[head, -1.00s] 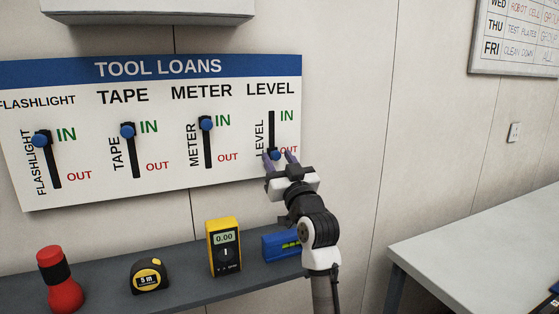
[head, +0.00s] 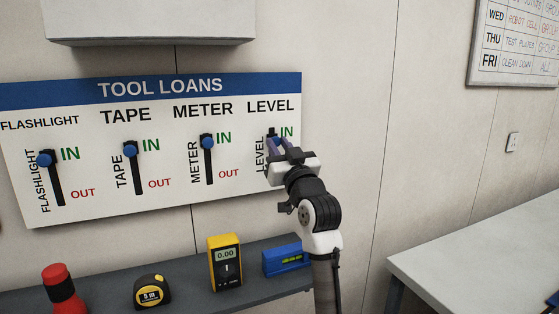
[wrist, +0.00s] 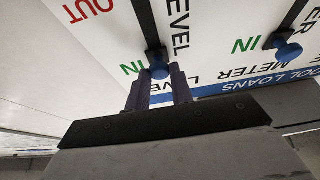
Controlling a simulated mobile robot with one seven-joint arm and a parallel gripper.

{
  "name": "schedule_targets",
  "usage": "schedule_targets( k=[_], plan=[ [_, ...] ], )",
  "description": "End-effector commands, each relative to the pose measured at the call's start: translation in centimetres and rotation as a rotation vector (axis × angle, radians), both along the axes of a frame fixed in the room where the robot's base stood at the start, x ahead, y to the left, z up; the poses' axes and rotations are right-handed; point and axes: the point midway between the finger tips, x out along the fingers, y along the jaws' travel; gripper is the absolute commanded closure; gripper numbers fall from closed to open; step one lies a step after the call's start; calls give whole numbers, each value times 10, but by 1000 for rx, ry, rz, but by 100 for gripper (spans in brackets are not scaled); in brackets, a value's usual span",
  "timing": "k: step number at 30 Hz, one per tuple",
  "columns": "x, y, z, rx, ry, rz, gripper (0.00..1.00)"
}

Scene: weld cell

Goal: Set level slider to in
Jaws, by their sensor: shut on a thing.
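The TOOL LOANS board (head: 100,205) hangs on the wall. Its level slider is the rightmost one, a blue knob (wrist: 158,70) in a black slot. In the wrist view the knob stands beside the green IN label (wrist: 132,67), at the IN end of the slot, with the red OUT label (wrist: 92,8) far along the slot. My gripper (head: 278,140) is shut on the knob, its purple fingers one on each side in the wrist view (wrist: 160,82). In the head view my fingers mostly hide the knob and part of the slot.
The meter slider (head: 207,143), tape slider (head: 130,149) and flashlight slider (head: 45,160) are at their IN ends. A shelf (head: 195,290) below bears the blue level (head: 282,260), meter (head: 225,265), tape (head: 149,292) and red flashlight (head: 62,290). A bench (head: 480,250) stands right.

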Motion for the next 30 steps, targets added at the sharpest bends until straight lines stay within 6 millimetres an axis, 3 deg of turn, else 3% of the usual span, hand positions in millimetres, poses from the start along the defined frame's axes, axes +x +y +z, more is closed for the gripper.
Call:
schedule_targets(
  k=[1, 3, 13, 14, 18, 30],
  plan=[
    [0, 0, 12, 0, -2, 1, 100],
    [0, 0, 17, 2, -1, 0, 100],
    [-1, -1, 21, 2, -7, -1, 100],
    [-1, -1, 21, 2, -7, -1, 75],
    [-1, -1, 20, 2, -6, -1, 57],
    [-8, -4, 13, 2, -1, -1, 56]
  ],
)
